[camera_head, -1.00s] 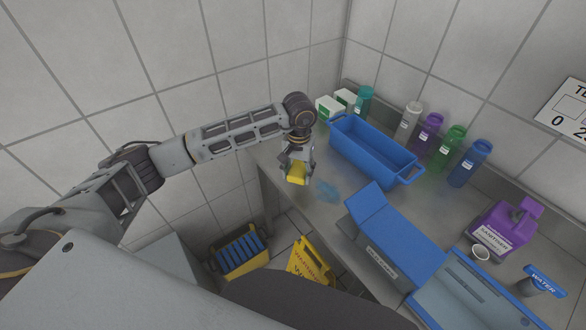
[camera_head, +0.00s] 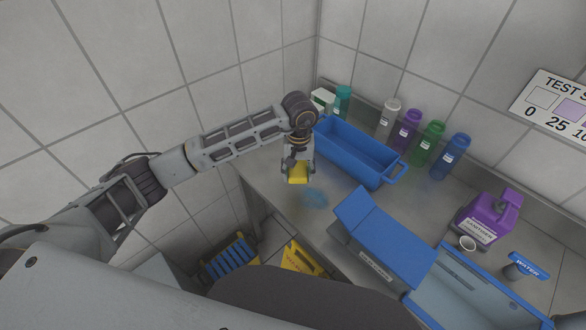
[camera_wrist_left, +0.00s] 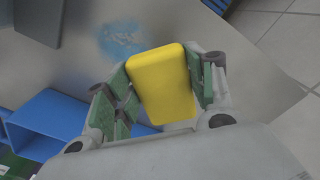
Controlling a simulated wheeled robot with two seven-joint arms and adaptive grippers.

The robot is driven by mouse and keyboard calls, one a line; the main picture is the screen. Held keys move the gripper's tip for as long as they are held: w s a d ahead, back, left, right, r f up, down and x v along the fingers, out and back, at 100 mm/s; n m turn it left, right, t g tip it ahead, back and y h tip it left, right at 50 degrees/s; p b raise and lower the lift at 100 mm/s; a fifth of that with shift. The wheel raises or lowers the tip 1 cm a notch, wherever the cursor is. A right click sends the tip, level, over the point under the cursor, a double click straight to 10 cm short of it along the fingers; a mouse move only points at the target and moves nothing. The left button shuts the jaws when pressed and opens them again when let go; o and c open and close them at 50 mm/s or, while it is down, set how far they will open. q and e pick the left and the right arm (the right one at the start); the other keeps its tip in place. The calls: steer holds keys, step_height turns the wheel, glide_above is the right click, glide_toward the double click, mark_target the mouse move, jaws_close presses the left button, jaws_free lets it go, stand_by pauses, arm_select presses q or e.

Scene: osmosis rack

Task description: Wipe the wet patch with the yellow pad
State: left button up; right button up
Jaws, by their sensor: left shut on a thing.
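My left gripper (camera_head: 298,168) is shut on the yellow pad (camera_head: 299,174) above the left end of the metal counter. In the left wrist view the pad (camera_wrist_left: 163,84) sits between the green-lined fingers (camera_wrist_left: 165,88). The wet patch (camera_head: 314,198) is a blue smear on the counter, just right of and below the pad in the head view. In the left wrist view the patch (camera_wrist_left: 122,38) lies beyond the pad's far edge, to its left. I cannot tell whether the pad touches the counter. My right gripper is in neither view.
A blue tub (camera_head: 357,152) stands close right of the gripper. A blue open box (camera_head: 383,239) lies right of the patch. Several bottles (camera_head: 408,130) line the wall; a purple jug (camera_head: 488,219) stands at right.

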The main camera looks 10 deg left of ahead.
mark_target(312, 205)
arm_select(q)
steer(key=shift+f, duration=0.1)
stand_by(0.4)
steer(key=shift+f+b, duration=0.75)
steer(key=shift+f, duration=2.1)
steer(key=shift+f+b, duration=0.95)
steer(key=shift+f, duration=0.1)
steer(key=shift+s+d, duration=0.1)
steer(key=shift+d, duration=0.1)
steer(key=shift+s+d+r+b, duration=0.1)
steer(key=shift+s+d+b, duration=0.15)
steer(key=shift+s+d, duration=0.3)
steer(key=shift+s+d+b, duration=0.2)
steer(key=shift+s+d, duration=0.15)
steer(key=shift+d, duration=0.4)
steer(key=shift+d, duration=0.1)
steer(key=shift+s+d+f+b, duration=0.15)
steer(key=shift+s+d+b, duration=0.2)
steer(key=shift+s+d, duration=0.3)
steer(key=shift+s+d+f+b, duration=0.1)
steer(key=shift+s+d+b, duration=0.3)
steer(key=shift+d, duration=0.35)
